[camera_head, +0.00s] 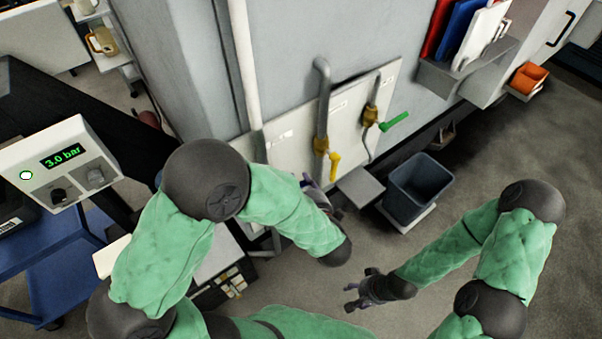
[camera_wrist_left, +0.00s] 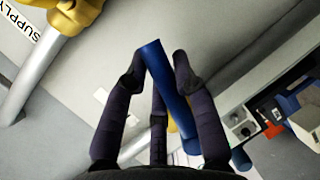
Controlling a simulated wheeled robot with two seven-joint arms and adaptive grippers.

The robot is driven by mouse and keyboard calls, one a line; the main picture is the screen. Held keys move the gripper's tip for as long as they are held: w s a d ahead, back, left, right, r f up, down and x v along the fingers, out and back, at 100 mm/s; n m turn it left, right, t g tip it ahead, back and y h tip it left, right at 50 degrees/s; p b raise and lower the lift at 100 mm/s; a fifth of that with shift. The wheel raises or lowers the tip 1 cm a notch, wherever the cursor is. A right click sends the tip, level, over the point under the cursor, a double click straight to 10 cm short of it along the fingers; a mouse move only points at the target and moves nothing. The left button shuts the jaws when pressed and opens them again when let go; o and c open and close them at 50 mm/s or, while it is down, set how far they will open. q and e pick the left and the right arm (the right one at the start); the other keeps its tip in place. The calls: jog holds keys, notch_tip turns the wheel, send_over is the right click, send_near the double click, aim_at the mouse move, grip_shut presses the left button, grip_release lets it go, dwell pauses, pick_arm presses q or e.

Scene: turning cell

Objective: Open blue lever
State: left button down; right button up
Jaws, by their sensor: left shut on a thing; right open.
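The blue lever (camera_wrist_left: 168,84) shows in the left wrist view as a blue bar running down between the dark fingers of my left gripper (camera_wrist_left: 160,78), which is shut on it. In the head view, my left gripper (camera_head: 318,190) is low by the wall panel, mostly hidden by my green forearm. Only a small bluish bit shows there, so the lever's valve and angle cannot be told. My right gripper (camera_head: 362,289) is open and empty above the floor, well away from the panel.
A yellow lever (camera_head: 334,166) hangs beside my left gripper. A green lever (camera_head: 394,121) is further right on the pipes. A grey bin (camera_head: 418,184) stands on the floor near the panel. A pressure box (camera_head: 62,162) reading 3.0 bar is at left. Floor at right is clear.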

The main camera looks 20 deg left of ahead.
pick_arm(q)
jog(key=s+a+f+m+g+y+p, duration=0.4)
jog(key=m+p, duration=0.5)
jog(key=p, duration=0.4)
jog(key=shift+s+f+m+g, duration=0.3)
jog(key=shift+s+f+g, duration=0.35)
jog(key=shift+g, duration=0.35)
jog(key=c, duration=1)
grip_release()
jog(key=shift+a+f, duration=0.1)
jog(key=shift+v, duration=3.8)
